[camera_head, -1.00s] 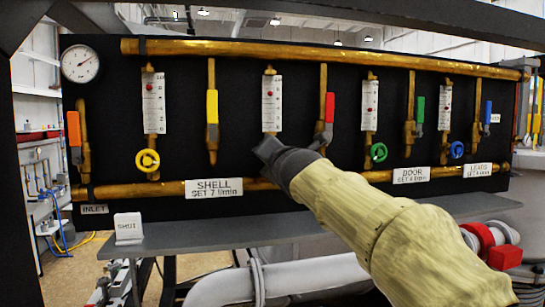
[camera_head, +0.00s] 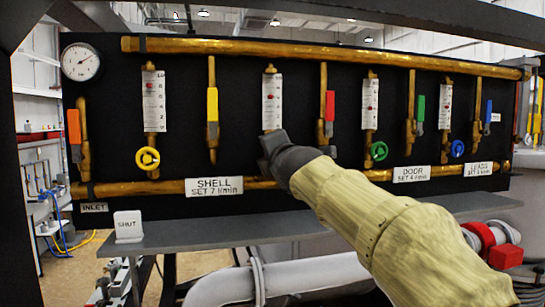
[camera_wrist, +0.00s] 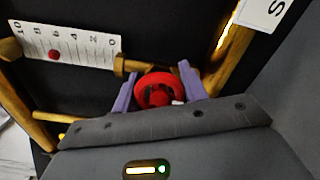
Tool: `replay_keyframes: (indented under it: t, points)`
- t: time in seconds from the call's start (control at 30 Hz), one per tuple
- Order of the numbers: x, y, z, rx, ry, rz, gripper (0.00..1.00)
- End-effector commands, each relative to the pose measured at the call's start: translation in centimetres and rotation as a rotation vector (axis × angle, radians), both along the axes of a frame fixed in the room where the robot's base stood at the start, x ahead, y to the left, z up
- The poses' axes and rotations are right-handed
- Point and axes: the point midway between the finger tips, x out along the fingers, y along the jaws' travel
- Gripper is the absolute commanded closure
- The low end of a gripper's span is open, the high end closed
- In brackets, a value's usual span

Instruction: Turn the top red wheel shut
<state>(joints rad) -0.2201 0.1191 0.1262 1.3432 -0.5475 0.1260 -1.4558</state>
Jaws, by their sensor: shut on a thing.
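The red wheel (camera_wrist: 158,91) shows in the wrist view between the two purple fingers of my gripper (camera_wrist: 157,75), which is shut on it. In the head view, my dark gripper (camera_head: 272,151) hides the wheel, below the second flow meter (camera_head: 272,101). That meter also shows in the wrist view (camera_wrist: 80,49), with its red float (camera_wrist: 54,55) near the 6 mark.
A yellow wheel (camera_head: 147,158) is left of my gripper; a green wheel (camera_head: 379,151) and a blue wheel (camera_head: 457,149) are right. A red lever (camera_head: 330,106) hangs close by. A SHUT sign (camera_head: 128,225) stands on the grey shelf (camera_head: 215,235).

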Motion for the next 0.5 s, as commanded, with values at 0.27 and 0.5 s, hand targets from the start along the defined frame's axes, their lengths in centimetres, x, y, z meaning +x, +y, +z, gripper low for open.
replay_keyframes:
  t: [0.27,0.5]
  points:
    - [0.05,0.00,-0.21,0.253,0.075,-0.001,0.80]
    - [0.04,0.03,-0.25,0.473,0.139,-0.001,0.80]
